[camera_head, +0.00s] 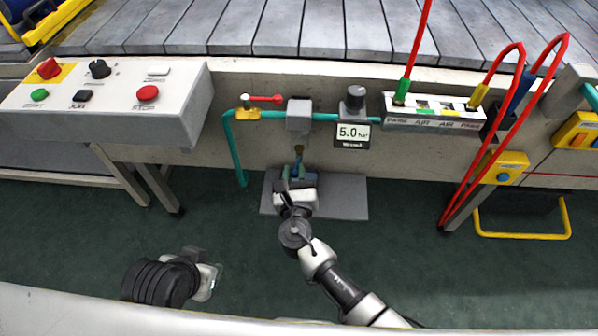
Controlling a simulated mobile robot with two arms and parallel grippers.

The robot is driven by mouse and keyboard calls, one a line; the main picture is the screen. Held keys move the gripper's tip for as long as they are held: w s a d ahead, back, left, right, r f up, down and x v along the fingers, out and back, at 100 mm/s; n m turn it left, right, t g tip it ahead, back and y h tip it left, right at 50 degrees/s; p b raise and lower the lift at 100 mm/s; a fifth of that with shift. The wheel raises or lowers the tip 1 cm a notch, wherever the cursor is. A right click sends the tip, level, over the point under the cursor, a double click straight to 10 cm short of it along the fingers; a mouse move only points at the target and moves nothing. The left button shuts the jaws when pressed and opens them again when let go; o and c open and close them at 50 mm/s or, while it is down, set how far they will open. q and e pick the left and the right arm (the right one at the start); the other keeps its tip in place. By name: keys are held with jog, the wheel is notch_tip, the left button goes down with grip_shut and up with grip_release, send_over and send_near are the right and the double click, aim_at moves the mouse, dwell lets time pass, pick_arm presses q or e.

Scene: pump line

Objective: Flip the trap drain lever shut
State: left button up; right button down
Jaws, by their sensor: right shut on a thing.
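The trap, a grey block (299,117), sits in the teal pipe on the front of the line. A short brass drain fitting (299,150) hangs under it.
A red-handled valve (262,99) is left of the trap, and a 5.0 bar gauge (353,132) is right of it. A grey plate (345,198) lies below. A button panel (110,98) stands at left; red hoses (508,125) hang at right.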

pick_arm(q)
jog(key=shift+w, duration=0.15)
pick_arm(e)
jog(key=shift+a+m+h, duration=0.15)
jog(key=shift+m+h, duration=0.15)
jog(key=shift+h, duration=0.1)
jog(key=c, duration=1)
grip_release()
jog(key=shift+s, duration=0.2)
jog(key=s, duration=0.2)
jog(key=shift+s+p, duration=0.3)
jog(key=shift+p, duration=0.1)
pick_arm(q)
jog(key=s, duration=0.1)
jog(key=g, duration=0.1)
jog(key=s+r+p, duration=0.1)
jog(key=shift+s+a+g, duration=0.3)
jog(key=shift+a, duration=0.05)
pick_arm(e)
send_near(294, 177)
jog(key=shift+w+f, duration=0.1)
pick_arm(q)
jog(key=shift+o, duration=0.4)
